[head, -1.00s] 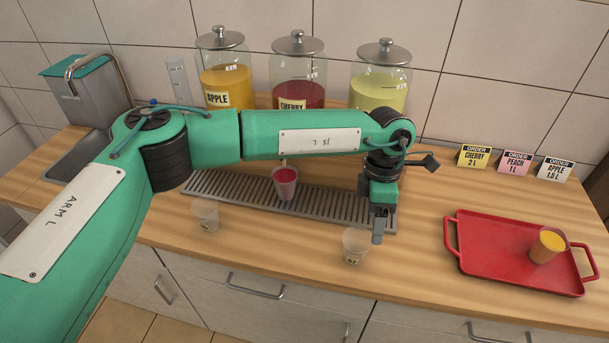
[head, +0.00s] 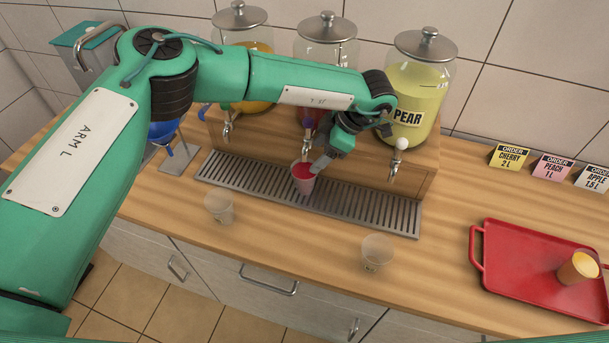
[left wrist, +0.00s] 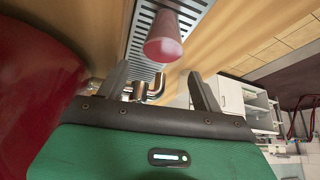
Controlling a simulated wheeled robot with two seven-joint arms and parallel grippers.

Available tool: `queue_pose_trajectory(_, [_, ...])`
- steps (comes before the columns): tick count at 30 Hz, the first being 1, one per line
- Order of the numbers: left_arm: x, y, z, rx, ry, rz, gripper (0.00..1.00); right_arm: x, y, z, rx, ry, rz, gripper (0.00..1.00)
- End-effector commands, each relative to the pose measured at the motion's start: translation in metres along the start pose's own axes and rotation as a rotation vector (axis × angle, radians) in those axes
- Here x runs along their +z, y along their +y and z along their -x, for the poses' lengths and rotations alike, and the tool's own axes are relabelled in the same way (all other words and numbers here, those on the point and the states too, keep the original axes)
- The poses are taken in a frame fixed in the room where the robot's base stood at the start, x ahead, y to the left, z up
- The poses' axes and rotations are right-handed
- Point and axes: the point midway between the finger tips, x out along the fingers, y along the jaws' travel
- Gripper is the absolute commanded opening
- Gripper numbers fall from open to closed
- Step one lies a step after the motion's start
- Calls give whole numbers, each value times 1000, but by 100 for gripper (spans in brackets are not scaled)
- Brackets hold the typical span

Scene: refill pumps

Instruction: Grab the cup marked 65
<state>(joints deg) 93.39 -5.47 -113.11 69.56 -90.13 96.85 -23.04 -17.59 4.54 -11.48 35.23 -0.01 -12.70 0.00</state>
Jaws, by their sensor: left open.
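A cup of red drink (head: 303,181) stands on the drip tray, below the middle dispenser's tap. My left gripper (head: 322,163) is at its right side, tilted toward it. In the left wrist view the fingers of the left gripper (left wrist: 160,85) are apart, with the blurred red cup (left wrist: 163,40) ahead of the gap between them. Two clear, empty-looking cups stand on the counter in front of the tray, the left one (head: 219,208) and the right one (head: 377,252). I cannot read the number 65 on any cup. My right gripper is out of view.
A metal drip tray (head: 385,212) runs below three dispensers. The pear jar (head: 418,90) is at right; my arm partly covers the other two. A red tray (head: 510,285) at right holds a cup of orange drink (head: 578,268). Order cards (head: 509,156) stand behind it.

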Motion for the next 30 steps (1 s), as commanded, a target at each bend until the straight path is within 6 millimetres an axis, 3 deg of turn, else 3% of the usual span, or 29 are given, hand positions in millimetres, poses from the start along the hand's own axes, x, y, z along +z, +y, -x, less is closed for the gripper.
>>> queue_pose_trajectory(3, [-1,-1,-5,-2,0,-1,67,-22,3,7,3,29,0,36])
queue_pose_trajectory(6, [-1,-2,-15,-3,1,-1,67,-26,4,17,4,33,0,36])
queue_pose_trajectory(15, [1,-2,-50,-2,0,-2,67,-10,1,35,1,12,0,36])
queue_pose_trajectory(23, [2,-2,-53,-1,-1,-1,67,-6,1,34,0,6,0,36])
queue_pose_trajectory(30, [2,-2,-53,0,-1,-1,20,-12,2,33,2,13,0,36])
